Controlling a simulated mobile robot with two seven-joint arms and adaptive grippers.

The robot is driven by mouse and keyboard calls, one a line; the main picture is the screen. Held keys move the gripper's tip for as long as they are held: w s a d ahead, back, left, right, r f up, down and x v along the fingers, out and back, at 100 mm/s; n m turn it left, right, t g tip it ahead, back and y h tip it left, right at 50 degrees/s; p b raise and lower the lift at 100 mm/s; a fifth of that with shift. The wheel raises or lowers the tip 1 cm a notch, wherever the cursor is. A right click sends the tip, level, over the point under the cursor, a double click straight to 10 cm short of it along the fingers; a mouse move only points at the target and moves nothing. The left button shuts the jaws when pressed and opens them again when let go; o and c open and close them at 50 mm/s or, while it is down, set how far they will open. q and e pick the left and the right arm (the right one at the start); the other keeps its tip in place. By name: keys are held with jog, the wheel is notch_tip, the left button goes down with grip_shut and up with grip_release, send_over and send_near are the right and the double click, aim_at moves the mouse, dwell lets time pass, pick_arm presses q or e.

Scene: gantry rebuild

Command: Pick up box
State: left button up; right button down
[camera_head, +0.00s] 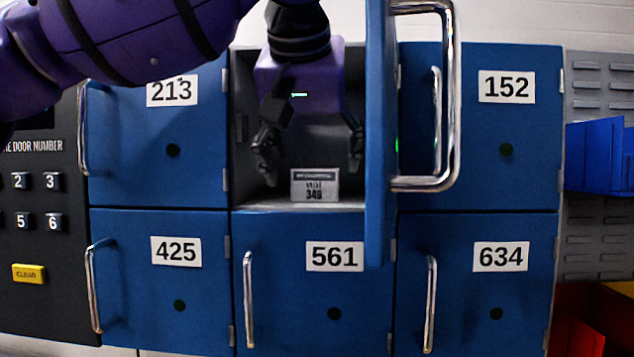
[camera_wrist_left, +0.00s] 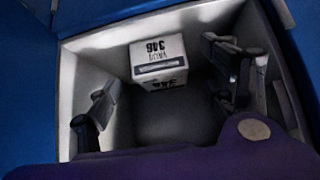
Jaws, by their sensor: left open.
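A small white-grey box (camera_head: 315,185) with dark print stands on the floor of the open locker compartment in the top row. It also shows in the left wrist view (camera_wrist_left: 158,58), near the top of the picture. My left gripper (camera_head: 308,155) reaches into the compartment, with its fingers spread on either side, above the box in the head view. In the left wrist view the open fingers (camera_wrist_left: 165,105) have nothing between them. The box appears apart from both fingers. My right gripper does not show.
The compartment's blue door (camera_head: 378,150) stands open to the right of my gripper, its metal handle (camera_head: 450,100) sticking out. Closed lockers 213 (camera_head: 130,140), 425, 561 (camera_head: 310,300), 634 and 152 surround it. A number keypad (camera_head: 35,215) is at the left; blue bins (camera_head: 595,155) are at the right.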

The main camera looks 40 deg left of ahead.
pick_arm(q)
jog(key=shift+w+a+r, duration=0.1)
jog(key=shift+w+a, duration=0.25)
jog(key=shift+w, duration=0.05)
jog(key=shift+w+a, duration=0.85)
jog(key=shift+w, duration=0.2)
jog(key=x, duration=0.3)
jog(key=shift+w, duration=0.1)
jog(key=shift+c, duration=0.3)
jog(key=c, duration=1.4)
